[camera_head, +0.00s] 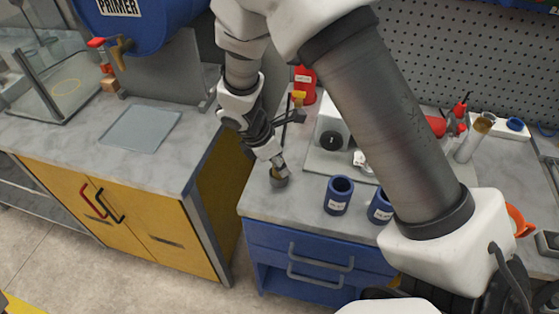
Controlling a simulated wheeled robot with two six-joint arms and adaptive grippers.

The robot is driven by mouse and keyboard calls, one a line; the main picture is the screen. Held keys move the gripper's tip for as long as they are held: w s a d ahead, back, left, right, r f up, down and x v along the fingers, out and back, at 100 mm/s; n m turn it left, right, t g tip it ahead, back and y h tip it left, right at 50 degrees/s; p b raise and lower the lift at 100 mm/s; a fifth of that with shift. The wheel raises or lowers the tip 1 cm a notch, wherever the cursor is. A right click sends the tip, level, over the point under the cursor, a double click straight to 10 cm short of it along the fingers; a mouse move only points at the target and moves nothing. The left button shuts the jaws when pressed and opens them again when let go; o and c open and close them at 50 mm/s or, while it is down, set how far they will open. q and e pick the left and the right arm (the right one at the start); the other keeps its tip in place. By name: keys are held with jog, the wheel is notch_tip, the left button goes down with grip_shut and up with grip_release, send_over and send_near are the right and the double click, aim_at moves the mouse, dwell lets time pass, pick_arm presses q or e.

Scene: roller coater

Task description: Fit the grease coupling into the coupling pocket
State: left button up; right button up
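The fingertips are small and partly overlap the part. No other thing can be made out clearly as the coupling or the pocket.
Two blue cups (338,195) stand right of the gripper, one partly behind my arm. A red bottle (304,85) and a pale machine (325,160) stand behind. A gap separates this blue cabinet (310,255) from the yellow cabinet (150,215), which bears a flat grey plate (141,128).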

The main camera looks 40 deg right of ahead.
jog(key=shift+o, duration=1.4)
jog(key=shift+s, duration=0.1)
jog(key=shift+r, duration=0.1)
jog(key=shift+r, duration=0.25)
jog(key=v, duration=1.2)
jog(key=shift+r, duration=0.3)
